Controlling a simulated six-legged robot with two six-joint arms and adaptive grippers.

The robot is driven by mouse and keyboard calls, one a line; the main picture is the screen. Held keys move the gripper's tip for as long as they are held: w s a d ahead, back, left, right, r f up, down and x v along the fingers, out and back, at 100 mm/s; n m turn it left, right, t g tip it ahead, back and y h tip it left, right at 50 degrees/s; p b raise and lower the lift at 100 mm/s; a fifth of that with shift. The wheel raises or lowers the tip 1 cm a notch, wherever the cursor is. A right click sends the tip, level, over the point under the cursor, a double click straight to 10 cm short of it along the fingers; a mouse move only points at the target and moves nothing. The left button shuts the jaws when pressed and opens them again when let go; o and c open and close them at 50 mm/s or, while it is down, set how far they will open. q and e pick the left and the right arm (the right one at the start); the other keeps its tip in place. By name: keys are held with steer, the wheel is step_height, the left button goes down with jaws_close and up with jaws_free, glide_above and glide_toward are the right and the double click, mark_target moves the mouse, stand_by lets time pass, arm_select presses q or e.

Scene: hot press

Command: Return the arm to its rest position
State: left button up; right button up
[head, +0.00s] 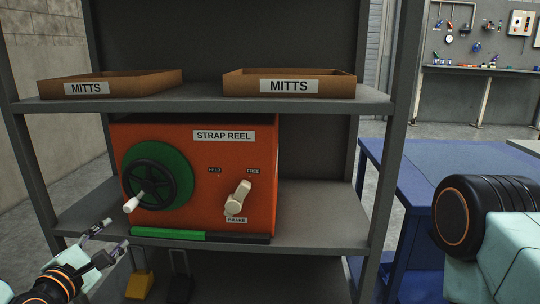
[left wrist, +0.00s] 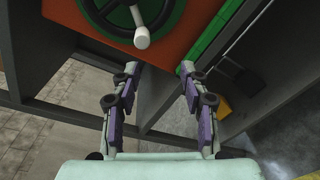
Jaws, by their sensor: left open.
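My left gripper (head: 112,238) is at the lower left in the head view, in front of the shelf. In the left wrist view the left gripper (left wrist: 158,85) has its two fingers apart with nothing between them. Just beyond the fingers is the white crank knob (left wrist: 142,38) on the green and black handwheel (head: 158,176). The gap between fingers and knob is hard to judge, but they look apart. The wheel is on the orange strap reel box (head: 205,165), with a cream brake lever (head: 238,198) tilted toward FREE. My right gripper is out of view.
The grey shelf (head: 325,215) carries the box. Two trays labelled MITTS (head: 300,97) stand on the shelf above. A green and black bar (head: 170,234) runs along the box's lower front. Padlock-like yellow (head: 139,284) and black things hang below. A blue table (head: 420,185) stands right.

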arm_select(q)
steer(key=s+d+f+m+g+p, duration=0.1)
steer(key=s+d+f+m+g, duration=0.45)
steer(key=f+m, duration=0.25)
steer(key=s+d+f+m+g+p, duration=0.1)
steer(key=s+d+f+m+g, duration=0.3)
steer(key=s+f+m, duration=0.35)
steer(key=s+d+f+m+g+p, duration=0.1)
steer(key=s+f+m+g+p, duration=0.1)
steer(key=s, duration=0.9)
steer(key=s+d+f+m+g+p, duration=0.2)
steer(key=s+f+m+g, duration=0.2)
steer(key=s, duration=0.8)
steer(key=shift+d+f+m+g+y, duration=0.35)
steer(key=shift+m+g, duration=0.3)
steer(key=shift+m, duration=0.4)
steer(key=shift+s, duration=0.1)
